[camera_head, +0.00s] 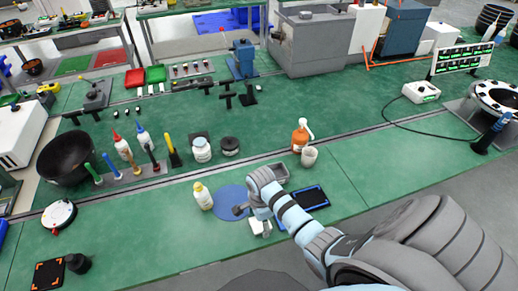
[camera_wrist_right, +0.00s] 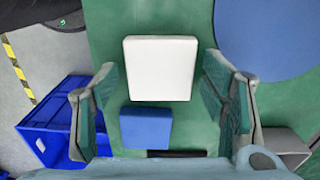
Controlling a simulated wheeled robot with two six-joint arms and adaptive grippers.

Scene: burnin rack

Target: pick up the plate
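A flat white square piece (camera_wrist_right: 160,68) lies on the green surface in the right wrist view, between the two fingers of my right gripper and apart from both. A small blue block (camera_wrist_right: 146,128) sits just below it in that view. A round blue flat disc (camera_wrist_right: 268,36) shows at the upper right; it also shows in the head view (camera_head: 229,198). I cannot tell which of these is the plate. My right gripper (camera_wrist_right: 160,85) is open and empty over the white piece; in the head view it (camera_head: 248,212) hangs beside the disc. My left gripper is out of view.
A yellow-white bottle (camera_head: 203,197) stands left of the disc. A dark tray with blue edging (camera_head: 311,197) lies to the right, with a beige cup (camera_head: 309,156) and an orange pump bottle (camera_head: 300,138) behind. A blue crate (camera_wrist_right: 48,115) is beyond the table edge.

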